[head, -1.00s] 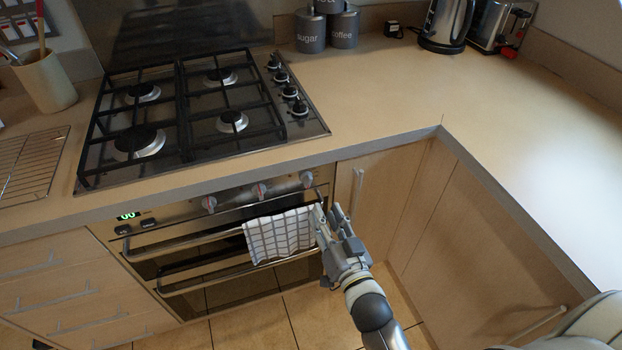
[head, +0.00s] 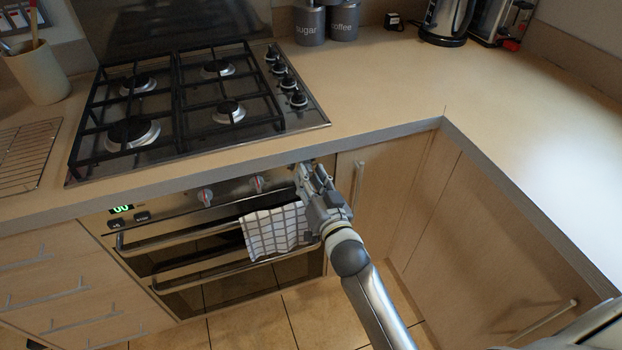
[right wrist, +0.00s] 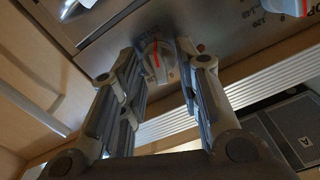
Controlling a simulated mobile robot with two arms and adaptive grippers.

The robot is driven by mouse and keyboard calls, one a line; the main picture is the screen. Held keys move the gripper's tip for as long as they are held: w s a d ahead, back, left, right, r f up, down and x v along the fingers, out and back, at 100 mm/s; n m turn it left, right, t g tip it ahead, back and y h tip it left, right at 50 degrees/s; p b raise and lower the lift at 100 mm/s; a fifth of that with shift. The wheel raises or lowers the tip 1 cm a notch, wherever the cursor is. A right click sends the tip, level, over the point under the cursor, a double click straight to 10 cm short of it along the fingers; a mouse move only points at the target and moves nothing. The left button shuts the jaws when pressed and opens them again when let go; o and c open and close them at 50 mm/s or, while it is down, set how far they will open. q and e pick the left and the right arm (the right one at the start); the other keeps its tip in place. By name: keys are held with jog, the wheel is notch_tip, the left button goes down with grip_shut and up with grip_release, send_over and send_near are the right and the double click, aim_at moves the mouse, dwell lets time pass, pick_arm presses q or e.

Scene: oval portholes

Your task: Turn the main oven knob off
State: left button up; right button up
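The oven's front panel carries round silver knobs: a left knob (head: 205,197) and a middle knob (head: 257,184) show in the head view. A right-hand knob is hidden there behind my right gripper (head: 308,176). In the right wrist view, that knob (right wrist: 158,60), with a red line on it, sits between the two fingertips of my right gripper (right wrist: 158,72). The fingers stand apart on either side of it; contact is not clear. Another knob (right wrist: 289,5) is at the upper right edge. The panel lettering is only partly readable. My left gripper is not in view.
A checked towel (head: 274,232) hangs on the oven's handle bar (head: 180,240) below the panel. The worktop edge (head: 230,163) overhangs just above the knobs. A gas hob (head: 290,128) lies above. The floor before the cupboards is clear.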

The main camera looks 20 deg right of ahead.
grip_shut()
